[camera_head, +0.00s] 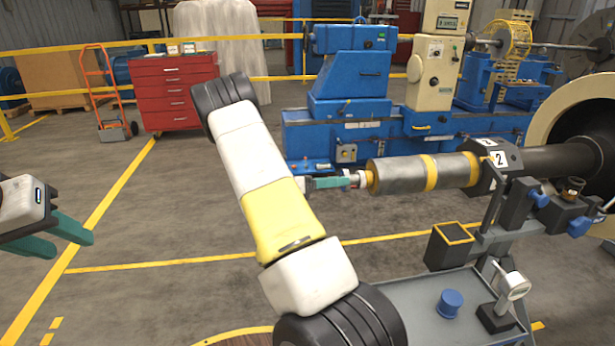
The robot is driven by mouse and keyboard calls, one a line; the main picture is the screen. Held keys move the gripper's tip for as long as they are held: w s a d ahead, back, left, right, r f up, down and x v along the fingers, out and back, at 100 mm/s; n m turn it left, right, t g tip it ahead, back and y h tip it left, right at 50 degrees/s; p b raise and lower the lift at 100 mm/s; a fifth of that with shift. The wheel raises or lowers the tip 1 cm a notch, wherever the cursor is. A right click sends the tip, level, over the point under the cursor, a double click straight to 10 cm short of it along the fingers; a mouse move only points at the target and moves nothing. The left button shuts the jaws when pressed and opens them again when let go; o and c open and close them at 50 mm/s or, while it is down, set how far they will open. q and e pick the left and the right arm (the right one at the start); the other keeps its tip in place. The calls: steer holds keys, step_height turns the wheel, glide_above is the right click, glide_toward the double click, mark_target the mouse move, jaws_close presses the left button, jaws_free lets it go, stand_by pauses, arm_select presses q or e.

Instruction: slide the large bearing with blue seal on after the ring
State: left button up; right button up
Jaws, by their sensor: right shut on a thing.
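A grey rotor (402,174) with yellow bands lies level, its left end facing my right gripper. An orange-yellow ring (370,182) shows at that end, around the short shaft. My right gripper (345,181) has teal fingers and is shut at the shaft end. It holds a small pale ring-like part (354,180), which looks like the bearing. Its blue seal cannot be made out, and I cannot tell whether it is around the shaft or just before it. My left gripper (60,236) is open and empty at the left edge, far from the rotor.
A grey cart (420,296) below the rotor carries a blue cap (449,303) and a dial gauge (515,286). A black box with a yellow rim (450,246) stands under the rotor. A blue machine (350,130) is behind.

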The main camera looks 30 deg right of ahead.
steer(key=shift+x, duration=1.25)
steer(key=shift+s+d, duration=0.1)
steer(key=shift+d, duration=0.25)
stand_by(0.4)
steer(key=o, duration=1.5)
steer(key=shift+o, duration=0.2)
steer(key=v, duration=0.9)
steer(key=shift+s+r, duration=0.1)
stand_by(0.4)
